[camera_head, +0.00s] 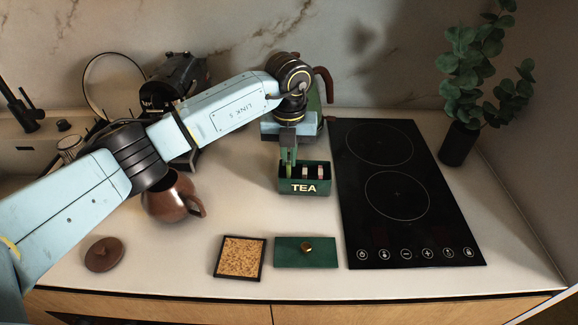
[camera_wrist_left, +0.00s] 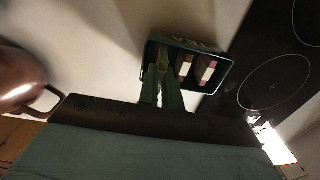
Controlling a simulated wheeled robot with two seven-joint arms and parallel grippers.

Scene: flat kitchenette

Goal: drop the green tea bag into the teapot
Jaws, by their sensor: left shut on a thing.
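The brown round teapot (camera_head: 172,203) stands at the left of the counter, partly hidden behind my left arm; it also shows at the left edge of the left wrist view (camera_wrist_left: 18,75). Its brown lid (camera_head: 104,254) lies apart on the counter. The green tea box (camera_head: 318,189) stands open near the middle. My left gripper (camera_head: 288,163) points down into the box's left part, shut on the green tea bag (camera_head: 288,172). The bag is mostly hidden by the fingers. In the left wrist view, two paler bags sit beside it in the box (camera_wrist_left: 224,76). My right gripper is not in view.
The box's green lid (camera_head: 290,257) with a gold knob and a cork mat (camera_head: 240,258) lie in front. A black cooktop (camera_head: 400,190) is at the right, with a potted plant (camera_head: 458,143) behind. The counter between teapot and tea box is clear.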

